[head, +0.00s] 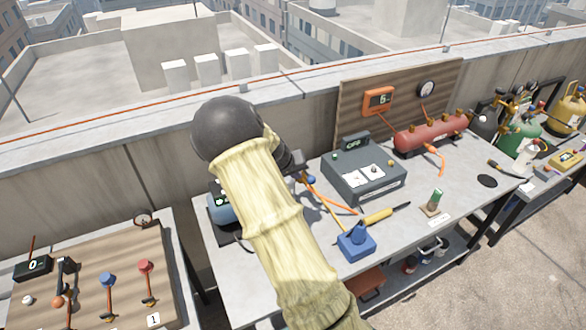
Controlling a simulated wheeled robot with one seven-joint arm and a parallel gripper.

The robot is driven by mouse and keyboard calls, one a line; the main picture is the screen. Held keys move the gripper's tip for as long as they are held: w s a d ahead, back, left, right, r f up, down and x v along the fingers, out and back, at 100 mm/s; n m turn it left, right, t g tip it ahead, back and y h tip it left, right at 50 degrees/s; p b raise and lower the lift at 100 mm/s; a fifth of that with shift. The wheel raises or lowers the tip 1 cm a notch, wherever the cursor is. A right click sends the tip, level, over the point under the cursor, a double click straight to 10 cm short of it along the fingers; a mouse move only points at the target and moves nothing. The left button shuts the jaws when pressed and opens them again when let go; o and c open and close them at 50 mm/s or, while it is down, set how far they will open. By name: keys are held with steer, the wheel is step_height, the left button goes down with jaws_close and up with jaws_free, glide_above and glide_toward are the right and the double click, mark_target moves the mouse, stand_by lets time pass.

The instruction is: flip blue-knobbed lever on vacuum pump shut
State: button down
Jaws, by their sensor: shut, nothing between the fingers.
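A blue machine (222,212) stands on the middle bench, mostly hidden behind my arm; it may be the vacuum pump. A small blue knob (311,180) shows just right of my gripper (302,176), very near its tip; I cannot tell whether they touch. The lever under this knob is not clearly visible, nor is its position. My gripper is dark, small in the view and partly hidden behind my pale-sleeved arm; it is shut and empty.
A grey instrument box (363,172), a blue box (357,243), a yellow-handled tool (378,217) and a red tank (430,136) are on the bench. A left board (85,285) carries several levers, one blue-knobbed (107,279). The bench's right front is fairly clear.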

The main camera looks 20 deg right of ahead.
mark_target(308, 175)
steer(key=p+x, duration=0.1)
steer(key=x, duration=0.4)
steer(key=shift+d, duration=0.1)
stand_by(0.5)
